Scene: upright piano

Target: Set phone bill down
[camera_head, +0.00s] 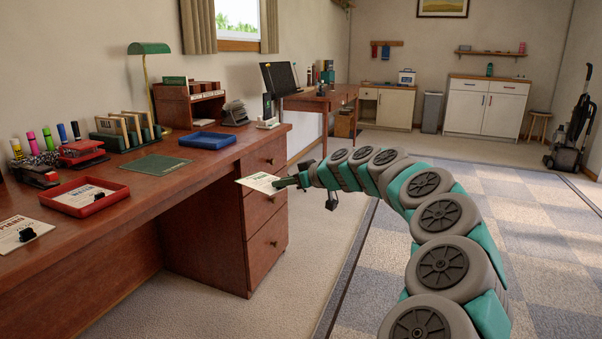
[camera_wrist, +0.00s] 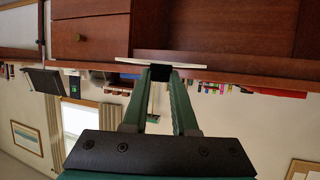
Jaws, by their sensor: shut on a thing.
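The phone bill (camera_head: 257,183) is a pale sheet with green print, too small to read surely. My gripper (camera_head: 282,183) is shut on it and holds it out flat beside the desk's right front edge, by the drawers. In the wrist view the bill (camera_wrist: 132,62) shows nearly edge-on. A black clip (camera_wrist: 160,73) sits on it between my gripper's fingertips (camera_wrist: 161,77). A red tray (camera_head: 86,198) on the desk holds another sheet with a black clip. A blue tray (camera_head: 206,140) on the desk looks empty.
Bare desk top lies between the mat and the front edge.

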